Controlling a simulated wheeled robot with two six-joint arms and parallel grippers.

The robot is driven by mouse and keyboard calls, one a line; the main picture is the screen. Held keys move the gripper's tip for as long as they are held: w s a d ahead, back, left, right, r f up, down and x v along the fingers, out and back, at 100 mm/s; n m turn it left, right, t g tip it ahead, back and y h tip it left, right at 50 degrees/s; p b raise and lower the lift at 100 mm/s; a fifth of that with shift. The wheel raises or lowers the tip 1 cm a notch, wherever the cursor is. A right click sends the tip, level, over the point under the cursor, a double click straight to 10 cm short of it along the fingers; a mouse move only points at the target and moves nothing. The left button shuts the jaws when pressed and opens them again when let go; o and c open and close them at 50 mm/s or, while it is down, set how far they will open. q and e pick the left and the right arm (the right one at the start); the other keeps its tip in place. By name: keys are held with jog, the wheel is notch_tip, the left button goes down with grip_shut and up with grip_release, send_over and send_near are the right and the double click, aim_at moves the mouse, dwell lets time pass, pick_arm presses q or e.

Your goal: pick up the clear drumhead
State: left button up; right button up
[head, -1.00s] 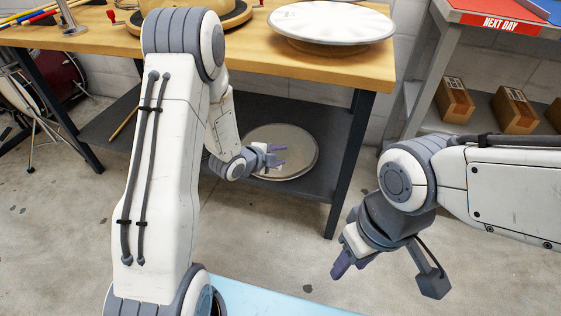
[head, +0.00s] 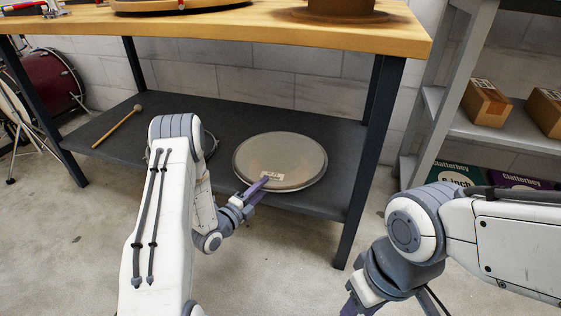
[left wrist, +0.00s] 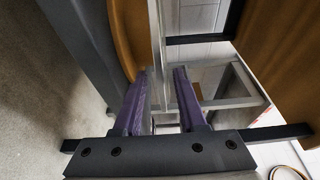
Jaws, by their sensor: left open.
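The clear drumhead (head: 281,156), a round, greyish, cloudy disc with a thin rim and a small white label, lies flat on the lower shelf of the bench. My left gripper (head: 259,187) is at its front rim, with its purple fingers pointing at the disc near the label. In the left wrist view the jaws (left wrist: 157,98) are open, with a thin pale edge between them. I cannot tell whether they touch the rim. My right gripper (head: 357,305) is low at the right, cut off by the bottom of the head view and away from the disc.
The bench's lower shelf (head: 325,195) is dark, below a wooden top (head: 260,32). A dark leg (head: 360,205) stands right of the disc. A thin hoop (head: 210,143) is partly hidden behind my left arm. A mallet (head: 118,126) lies left. Boxes (head: 486,103) stand on the right rack.

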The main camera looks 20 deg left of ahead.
aim_at(273, 175)
pick_arm(q)
jog(key=b+x, duration=0.1)
jog(key=x, duration=0.1)
jog(key=b+x, duration=0.2)
jog(key=shift+w+d+r, duration=0.2)
jog(key=shift+w, duration=0.15)
jog(key=shift+w+d+r+b, duration=0.15)
jog(key=shift+w+b, duration=0.15)
jog(key=shift+w, duration=0.2)
grip_shut()
dwell(0.8)
